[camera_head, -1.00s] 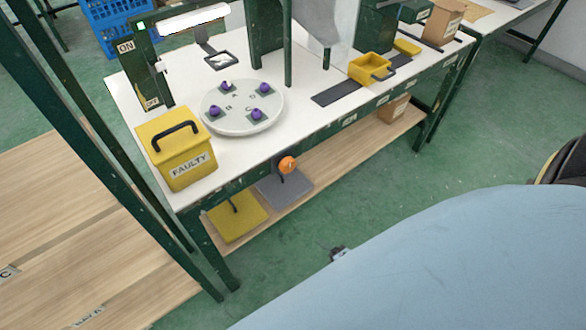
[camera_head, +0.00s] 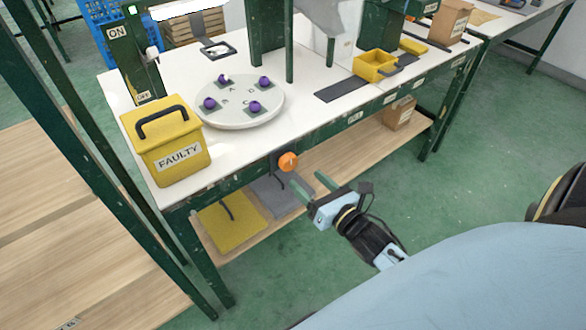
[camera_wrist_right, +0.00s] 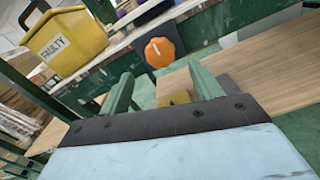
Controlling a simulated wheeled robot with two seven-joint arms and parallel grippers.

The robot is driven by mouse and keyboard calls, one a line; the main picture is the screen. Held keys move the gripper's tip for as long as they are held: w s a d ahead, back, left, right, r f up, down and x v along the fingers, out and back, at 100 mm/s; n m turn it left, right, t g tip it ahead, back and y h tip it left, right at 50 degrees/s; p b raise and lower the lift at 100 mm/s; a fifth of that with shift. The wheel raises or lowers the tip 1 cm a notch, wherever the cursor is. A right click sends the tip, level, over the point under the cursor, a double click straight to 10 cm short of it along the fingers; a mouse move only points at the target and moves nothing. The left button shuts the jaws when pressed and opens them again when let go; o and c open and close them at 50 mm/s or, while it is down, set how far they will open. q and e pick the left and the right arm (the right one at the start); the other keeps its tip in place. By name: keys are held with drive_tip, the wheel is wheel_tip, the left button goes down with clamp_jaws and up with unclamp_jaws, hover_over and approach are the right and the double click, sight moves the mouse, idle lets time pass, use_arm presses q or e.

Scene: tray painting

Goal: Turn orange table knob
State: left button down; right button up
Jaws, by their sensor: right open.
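The orange knob (camera_head: 288,161) sits on the front edge of the white-topped table, below the round plate. It also shows in the right wrist view (camera_wrist_right: 160,52), with a pale mark on its face and a dark plate behind it. My right gripper (camera_head: 309,183) is open and empty, just below and in front of the knob, apart from it. In the right wrist view its two green fingers (camera_wrist_right: 158,88) stand apart, with the knob beyond and above them. My left gripper is not in view.
A yellow FAULTY box (camera_head: 168,148) stands at the table's left corner beside the round plate (camera_head: 236,118) bearing purple-topped pieces. A yellow panel (camera_head: 230,225) and a grey panel (camera_head: 272,196) lie on the lower shelf. The green floor in front is clear.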

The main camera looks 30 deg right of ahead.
sight(291, 165)
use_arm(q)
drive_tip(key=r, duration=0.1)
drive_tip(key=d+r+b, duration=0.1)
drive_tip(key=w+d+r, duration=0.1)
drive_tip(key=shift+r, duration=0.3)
use_arm(e)
drive_tip(key=w, duration=0.7)
drive_tip(key=shift+a, duration=0.3)
drive_tip(key=c, duration=1)
